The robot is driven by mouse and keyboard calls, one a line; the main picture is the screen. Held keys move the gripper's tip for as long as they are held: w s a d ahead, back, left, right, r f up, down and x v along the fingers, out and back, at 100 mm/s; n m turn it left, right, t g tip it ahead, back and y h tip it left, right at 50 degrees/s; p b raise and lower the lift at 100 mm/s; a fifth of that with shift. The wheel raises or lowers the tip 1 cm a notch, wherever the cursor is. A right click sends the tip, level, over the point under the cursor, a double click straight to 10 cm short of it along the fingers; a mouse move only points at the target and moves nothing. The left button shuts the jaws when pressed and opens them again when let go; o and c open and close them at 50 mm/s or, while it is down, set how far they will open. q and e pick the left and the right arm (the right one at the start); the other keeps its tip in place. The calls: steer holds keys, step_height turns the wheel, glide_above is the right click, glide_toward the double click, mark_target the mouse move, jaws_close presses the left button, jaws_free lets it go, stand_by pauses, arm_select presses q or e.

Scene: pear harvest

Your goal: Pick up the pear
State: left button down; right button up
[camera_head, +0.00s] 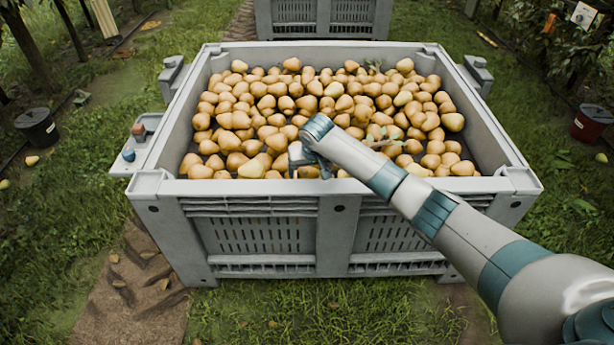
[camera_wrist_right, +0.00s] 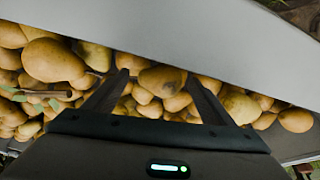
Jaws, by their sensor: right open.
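Many brown-yellow pears (camera_head: 285,103) lie heaped in a large grey crate (camera_head: 340,207) in the head view. My right arm reaches in from the right over the crate's near wall. My right gripper (camera_head: 308,172) is low at the pears, just inside that wall, and its fingers are partly hidden there. In the right wrist view the two dark fingers of my right gripper (camera_wrist_right: 158,85) are apart. A pear (camera_wrist_right: 162,80) shows between them; I cannot tell whether they touch it. My left gripper is not in view.
The crate's near wall (camera_wrist_right: 200,35) runs close beside the fingers. A twig with leaves (camera_head: 380,142) lies on the pears. A second grey crate (camera_head: 322,18) stands behind.

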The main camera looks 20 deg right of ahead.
steer(key=shift+w+f, duration=0.2)
steer(key=shift+f, duration=0.25)
steer(key=c, duration=1.2)
steer(key=shift+r, duration=0.15)
